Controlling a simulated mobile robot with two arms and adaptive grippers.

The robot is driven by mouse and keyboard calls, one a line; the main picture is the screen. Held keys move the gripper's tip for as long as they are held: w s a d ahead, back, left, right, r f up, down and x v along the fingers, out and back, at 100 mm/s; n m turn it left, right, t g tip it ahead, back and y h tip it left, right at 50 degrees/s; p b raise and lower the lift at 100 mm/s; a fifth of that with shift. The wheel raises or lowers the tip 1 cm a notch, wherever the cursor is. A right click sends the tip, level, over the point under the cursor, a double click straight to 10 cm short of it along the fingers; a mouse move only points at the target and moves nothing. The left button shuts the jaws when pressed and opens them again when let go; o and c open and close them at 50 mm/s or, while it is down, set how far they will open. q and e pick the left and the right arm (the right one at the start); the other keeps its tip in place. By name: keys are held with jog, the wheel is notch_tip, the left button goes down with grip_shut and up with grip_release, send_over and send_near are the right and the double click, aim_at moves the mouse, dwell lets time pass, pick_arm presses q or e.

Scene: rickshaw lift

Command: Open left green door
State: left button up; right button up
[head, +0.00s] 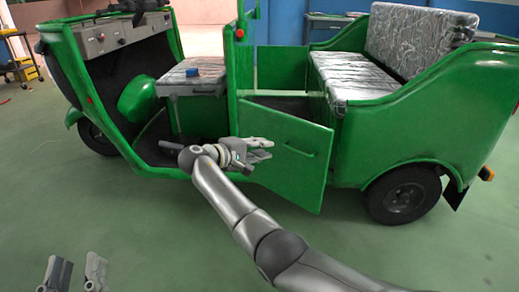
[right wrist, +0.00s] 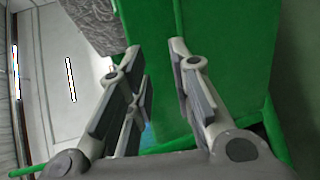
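The green door (head: 290,165) of the green three-wheeled rickshaw (head: 425,120) stands ajar, its right edge swung outward from the body. My right gripper (head: 268,148) is in front of the door's left part, left of the handle. In the right wrist view its fingers (right wrist: 158,52) are spread, with green panels beyond them and nothing visibly held. Whether it touches the door cannot be told. My left gripper (head: 75,268) is open and empty at the lower left, away from the rickshaw.
The silver-patterned rear seat (head: 350,75) and front seat (head: 190,78) are inside the rickshaw. The rear wheel (head: 404,194) is right of the door. The green floor (head: 130,215) in front is clear.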

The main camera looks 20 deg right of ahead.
pick_arm(q)
jog(key=shift+w+f+g+p, duration=0.2)
jog(key=shift+f+g, duration=0.2)
jog(key=shift+f, duration=0.2)
jog(key=shift+w+f+g+p, duration=0.15)
jog(key=shift+f+g, duration=0.25)
jog(key=shift+f, duration=0.2)
pick_arm(e)
jog(key=shift+c, duration=0.3)
